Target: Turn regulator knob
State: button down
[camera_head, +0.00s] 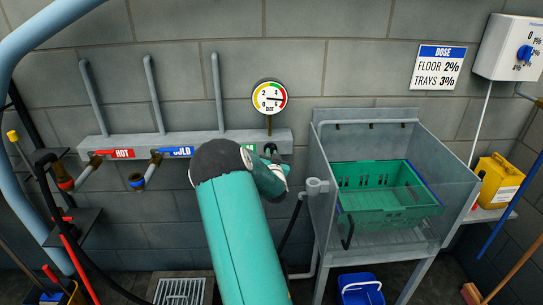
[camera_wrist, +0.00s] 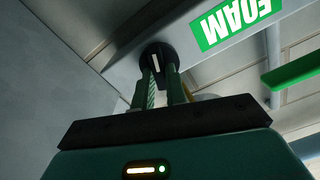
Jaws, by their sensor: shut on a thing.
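The regulator knob (camera_wrist: 158,57) is a round black knob with a white mark, on the grey rail beside the green FOAM label (camera_wrist: 233,20). In the head view it shows as a small dark shape (camera_head: 270,148) below the round pressure gauge (camera_head: 270,97). My gripper (camera_wrist: 162,82) has its two green fingers at the knob's near side, shut on it; the exact contact is partly hidden. In the head view my teal arm hides the fingertips and part of the FOAM label. The gauge has a coloured scale; its needle is too small to read exactly.
To the right is a steel sink (camera_head: 335,215) holding a green crate (camera_head: 395,219). A blue bucket (camera_head: 362,292) stands below. A dosing box (camera_head: 508,48) hangs far right.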

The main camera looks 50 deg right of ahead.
jog(key=n, duration=1.6)
jog(key=shift+w+a+f, duration=0.1)
jog(key=shift+a+f, duration=0.05)
jog(key=shift+f, duration=0.05)
dwell(0.4)
jog(key=c, duration=1.4)
grip_release()
jog(key=shift+c, duration=0.2)
jog(key=shift+r, duration=0.1)
jog(key=v, duration=1.3)
jog(key=shift+s+a, duration=0.3)
